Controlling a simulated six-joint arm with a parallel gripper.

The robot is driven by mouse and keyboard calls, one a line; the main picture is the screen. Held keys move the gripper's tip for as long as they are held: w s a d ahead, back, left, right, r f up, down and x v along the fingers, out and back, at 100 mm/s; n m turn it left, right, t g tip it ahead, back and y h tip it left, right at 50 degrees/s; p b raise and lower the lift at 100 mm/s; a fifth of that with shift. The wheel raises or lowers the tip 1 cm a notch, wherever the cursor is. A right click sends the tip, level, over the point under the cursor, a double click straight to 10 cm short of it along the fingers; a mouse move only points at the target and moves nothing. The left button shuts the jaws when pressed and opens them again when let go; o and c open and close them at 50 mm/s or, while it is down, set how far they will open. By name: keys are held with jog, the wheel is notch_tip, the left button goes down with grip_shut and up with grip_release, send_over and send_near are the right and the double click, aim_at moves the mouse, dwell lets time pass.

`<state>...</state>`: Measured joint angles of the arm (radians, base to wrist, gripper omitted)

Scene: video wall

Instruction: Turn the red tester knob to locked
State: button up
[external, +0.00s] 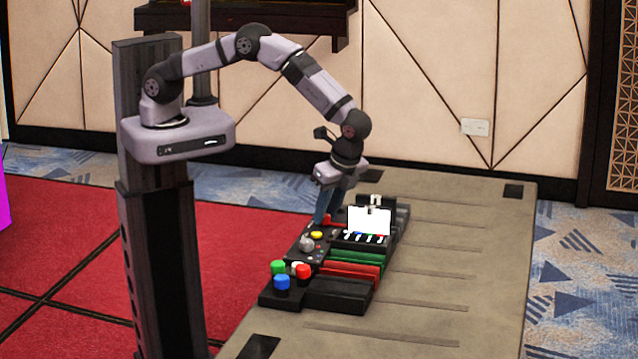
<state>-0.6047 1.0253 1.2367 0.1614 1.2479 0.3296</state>
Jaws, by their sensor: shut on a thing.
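The red tester knob (327,218) is on the far left part of the black tester board, small and partly covered by my gripper. My gripper (321,219) points down at it from above, with its blue-grey fingers shut on it. Which way the knob is turned, and any markings around it, are too small to tell.
The black board (338,300) also carries a yellow button (316,235), a grey knob (306,244) and a raised white panel (370,221). Green (356,257) and red (350,271) bars lie nearer. Green, blue, white and red caps (282,283) stand at front left. The table's right side (460,260) is clear.

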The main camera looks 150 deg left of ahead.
jog(key=shift+w+a+r, duration=0.1)
jog(key=o, duration=1.1)
jog(key=shift+c, duration=0.2)
jog(key=b+v, duration=0.1)
jog(key=v, duration=0.6)
jog(key=shift+r+b, duration=0.2)
jog(key=shift+b, duration=0.2)
